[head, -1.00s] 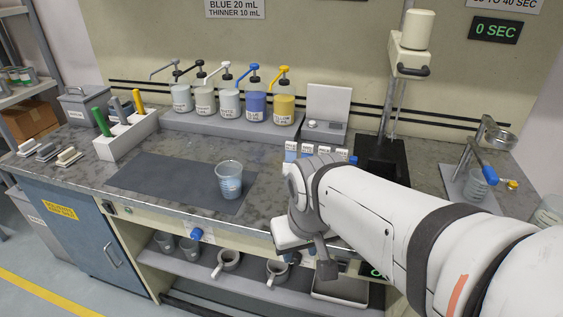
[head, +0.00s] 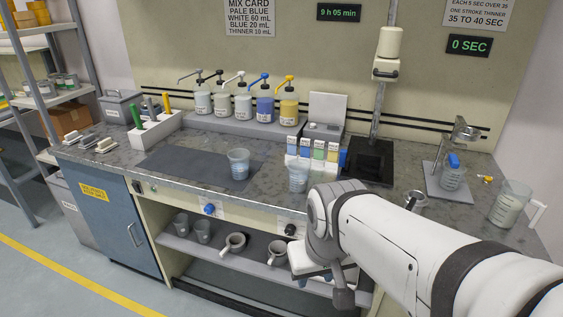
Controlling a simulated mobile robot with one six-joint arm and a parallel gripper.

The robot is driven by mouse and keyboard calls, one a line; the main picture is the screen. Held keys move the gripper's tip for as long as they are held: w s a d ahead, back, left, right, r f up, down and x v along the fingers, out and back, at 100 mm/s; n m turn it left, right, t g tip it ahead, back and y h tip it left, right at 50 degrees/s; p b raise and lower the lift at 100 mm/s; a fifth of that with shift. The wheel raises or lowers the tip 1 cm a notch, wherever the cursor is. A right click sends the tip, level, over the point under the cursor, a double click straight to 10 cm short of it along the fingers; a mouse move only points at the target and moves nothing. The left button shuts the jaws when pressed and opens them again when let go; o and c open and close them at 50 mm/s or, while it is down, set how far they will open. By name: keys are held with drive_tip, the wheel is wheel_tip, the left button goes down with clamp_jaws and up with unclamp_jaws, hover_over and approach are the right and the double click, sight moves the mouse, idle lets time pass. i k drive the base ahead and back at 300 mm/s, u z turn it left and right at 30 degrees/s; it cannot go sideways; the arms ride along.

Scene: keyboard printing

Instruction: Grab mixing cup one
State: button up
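Two clear plastic cups stand upright on the counter: one on the dark mat (head: 238,164), the other to its right (head: 298,177) in front of the colour sample boxes. I cannot read a number on either, so I cannot tell which is mixing cup one. Two more greyish cups (head: 181,225) (head: 202,231) stand on the lower shelf at the left. My gripper (head: 325,275) is at the front of the bench, below the counter edge and in front of the lower shelf. It is apart from the counter cups. Its fingers are not clear.
Pump bottles (head: 243,104) line the back. Two mugs (head: 235,243) (head: 276,252) sit on the lower shelf.

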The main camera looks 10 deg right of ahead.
sight(298, 177)
drive_tip(key=u, duration=0.15)
drive_tip(key=i, duration=0.9)
drive_tip(key=z, duration=0.05)
